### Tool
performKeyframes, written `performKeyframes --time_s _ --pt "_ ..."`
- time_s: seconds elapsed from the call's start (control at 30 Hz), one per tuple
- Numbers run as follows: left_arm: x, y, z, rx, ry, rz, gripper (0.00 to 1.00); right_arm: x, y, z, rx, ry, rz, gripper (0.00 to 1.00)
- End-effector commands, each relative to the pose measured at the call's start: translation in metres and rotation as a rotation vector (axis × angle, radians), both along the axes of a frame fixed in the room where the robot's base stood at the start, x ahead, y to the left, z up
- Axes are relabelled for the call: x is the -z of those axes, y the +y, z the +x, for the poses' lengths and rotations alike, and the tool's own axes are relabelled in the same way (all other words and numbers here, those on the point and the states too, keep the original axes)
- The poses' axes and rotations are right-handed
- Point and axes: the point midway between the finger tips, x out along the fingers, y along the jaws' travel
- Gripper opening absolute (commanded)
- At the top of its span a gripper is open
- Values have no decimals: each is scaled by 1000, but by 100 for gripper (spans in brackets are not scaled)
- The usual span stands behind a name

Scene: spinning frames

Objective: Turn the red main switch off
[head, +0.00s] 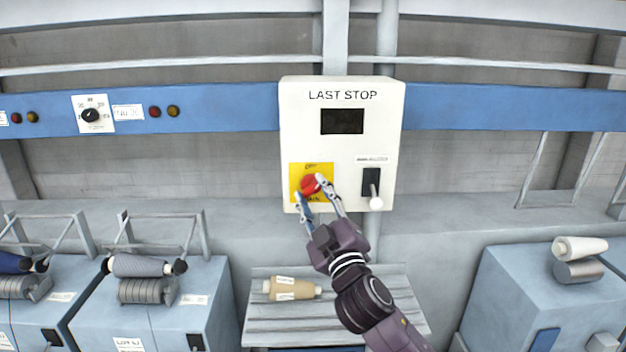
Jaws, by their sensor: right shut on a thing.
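The red main switch (311,184) sits on a yellow plate (297,170) at the lower left of a white control box labelled LAST STOP (298,128). My right gripper (311,190) comes up from below, with one finger on each side of the red switch, shut on it. The fingers and the switch hide part of the lettering on the yellow plate, so I cannot read the switch's position. My left gripper is not in view.
A lever with a white knob (376,203) is to the right on the same box. A small bench (270,325) with a tan spool (292,289) stands below. Machines with spools flank it: one (170,310) at left, one (510,300) at right. A blue rail (220,107) runs behind.

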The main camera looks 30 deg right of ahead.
Motion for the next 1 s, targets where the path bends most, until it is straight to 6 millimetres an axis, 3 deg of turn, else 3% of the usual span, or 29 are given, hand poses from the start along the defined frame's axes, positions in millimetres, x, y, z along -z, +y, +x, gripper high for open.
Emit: performKeyframes --time_s 0.03,0.33,1.0 --pt "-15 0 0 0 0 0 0 -6 0 0 0 29 -42 10" --pt "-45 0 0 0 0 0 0 -5 -1 0 -1 176 -287 10" --pt "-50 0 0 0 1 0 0 -2 0 0 -1 409 -669 10"
